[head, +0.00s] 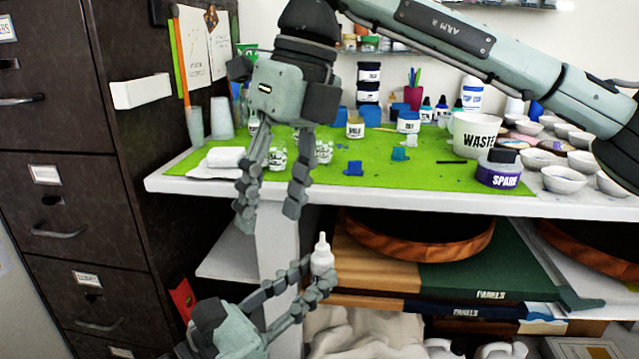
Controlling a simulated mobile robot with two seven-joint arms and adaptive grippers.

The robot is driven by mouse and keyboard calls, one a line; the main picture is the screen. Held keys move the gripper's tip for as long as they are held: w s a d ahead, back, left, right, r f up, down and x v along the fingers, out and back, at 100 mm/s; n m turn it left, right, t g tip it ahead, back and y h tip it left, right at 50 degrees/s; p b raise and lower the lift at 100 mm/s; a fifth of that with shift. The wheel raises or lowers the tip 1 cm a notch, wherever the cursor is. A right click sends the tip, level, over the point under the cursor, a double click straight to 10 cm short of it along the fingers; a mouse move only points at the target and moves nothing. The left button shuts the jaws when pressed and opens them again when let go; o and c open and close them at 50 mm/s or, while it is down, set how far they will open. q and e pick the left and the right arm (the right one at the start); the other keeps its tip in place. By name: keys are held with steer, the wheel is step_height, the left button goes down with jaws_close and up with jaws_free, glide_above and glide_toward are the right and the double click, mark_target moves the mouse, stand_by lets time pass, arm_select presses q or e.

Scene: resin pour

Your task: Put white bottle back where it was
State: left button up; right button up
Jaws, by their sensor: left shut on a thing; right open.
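The white bottle (321,243) has a narrow pointed nozzle and stands upright between the fingers of my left gripper (317,277), which is shut on it. The fingers cover its lower part. It is below the worktop's front edge, in front of the shelf area. My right gripper (270,208) hangs from above, fingers pointing down, open and empty. It is at the worktop's front edge, above and left of the bottle.
The worktop's green mat (430,175) carries small jars, blue pieces, a WASTE cup (474,136) and a SPARE jar (498,170). Pale bowls (563,179) crowd the right. A dark filing cabinet (60,190) stands left. Panels (470,281) lie on the shelf below.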

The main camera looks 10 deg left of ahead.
mark_target(320, 249)
steer(key=w+d+h, duration=0.1)
steer(key=d, duration=0.2)
steer(key=w+d+t+h, duration=0.1)
steer(key=d, duration=0.1)
steer(key=shift+w+r+m+h, duration=0.3)
steer(key=shift+w+r, duration=0.05)
steer(key=shift+r, duration=0.05)
steer(key=shift+w+d+f, duration=0.1)
steer(key=shift+f, duration=0.1)
step_height(320, 249, down, 11)
steer(key=shift+f, duration=0.2)
jaws_close()
arm_select(q)
steer(key=o, duration=1)
steer(key=shift+a, duration=0.1)
